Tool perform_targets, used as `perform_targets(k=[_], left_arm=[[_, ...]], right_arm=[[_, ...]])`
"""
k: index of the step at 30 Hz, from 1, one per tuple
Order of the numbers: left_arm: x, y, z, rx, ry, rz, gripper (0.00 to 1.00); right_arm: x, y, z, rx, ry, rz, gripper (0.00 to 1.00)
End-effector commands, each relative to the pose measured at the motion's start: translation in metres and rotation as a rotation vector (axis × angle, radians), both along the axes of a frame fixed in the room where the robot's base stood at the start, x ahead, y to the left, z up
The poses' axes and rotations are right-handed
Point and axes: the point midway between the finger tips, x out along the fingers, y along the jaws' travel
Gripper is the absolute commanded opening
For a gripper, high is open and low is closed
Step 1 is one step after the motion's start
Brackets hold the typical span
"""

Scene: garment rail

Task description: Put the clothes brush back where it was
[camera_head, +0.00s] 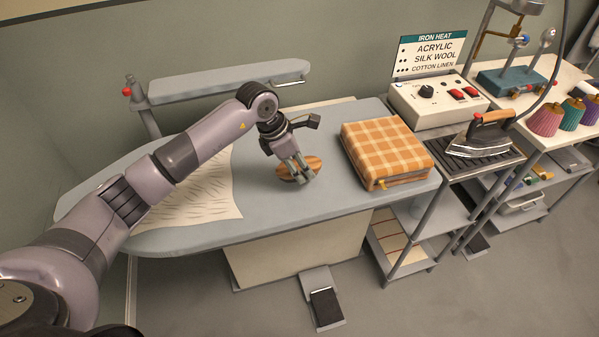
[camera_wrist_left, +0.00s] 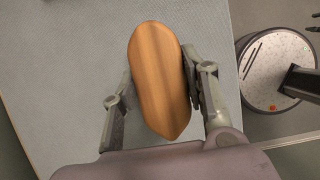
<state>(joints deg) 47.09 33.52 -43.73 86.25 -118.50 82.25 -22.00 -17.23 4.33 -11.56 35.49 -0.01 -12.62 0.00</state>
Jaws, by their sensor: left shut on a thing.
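The clothes brush (camera_head: 314,163) has a smooth brown wooden back and lies between the fingers of my left gripper (camera_head: 301,178), over the grey ironing board (camera_head: 270,212). In the left wrist view the brush (camera_wrist_left: 158,75) shows as a long wooden oval with a pointed near end. There my left gripper (camera_wrist_left: 160,95) is shut on its sides. The bristles are hidden underneath. I cannot tell if the brush touches the board or is just above it. My right gripper is not in view.
A folded orange checked cloth (camera_head: 385,150) lies right of the brush. A wrinkled pale cloth (camera_head: 195,190) lies left under my arm. A sleeve board (camera_head: 230,80) stands behind. An iron (camera_head: 480,137) and control box (camera_head: 435,98) stand at right. The board's front is clear.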

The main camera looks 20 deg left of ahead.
Motion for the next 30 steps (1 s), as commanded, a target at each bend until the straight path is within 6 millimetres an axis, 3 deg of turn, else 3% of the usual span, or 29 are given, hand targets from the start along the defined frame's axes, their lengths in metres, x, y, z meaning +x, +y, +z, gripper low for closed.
perform_targets(k=[8, 18, 19, 27, 30], left_arm=[[-0.001, 0.0, -0.037, 0.0, 0.004, 0.001, 0.15], [-0.001, 0.0, -0.042, 0.0, 0.001, 0.0, 0.15], [-0.001, 0.0, -0.042, 0.0, 0.001, 0.0, 0.42], [-0.001, 0.0, -0.041, 0.001, 0.002, 0.001, 0.6], [-0.001, 0.0, -0.041, 0.001, 0.002, 0.001, 0.61]], right_arm=[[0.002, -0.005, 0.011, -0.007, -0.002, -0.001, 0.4], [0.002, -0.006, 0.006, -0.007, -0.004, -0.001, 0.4], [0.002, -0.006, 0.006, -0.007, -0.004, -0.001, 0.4], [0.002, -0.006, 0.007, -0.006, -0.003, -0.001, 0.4], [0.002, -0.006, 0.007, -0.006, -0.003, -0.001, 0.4]])
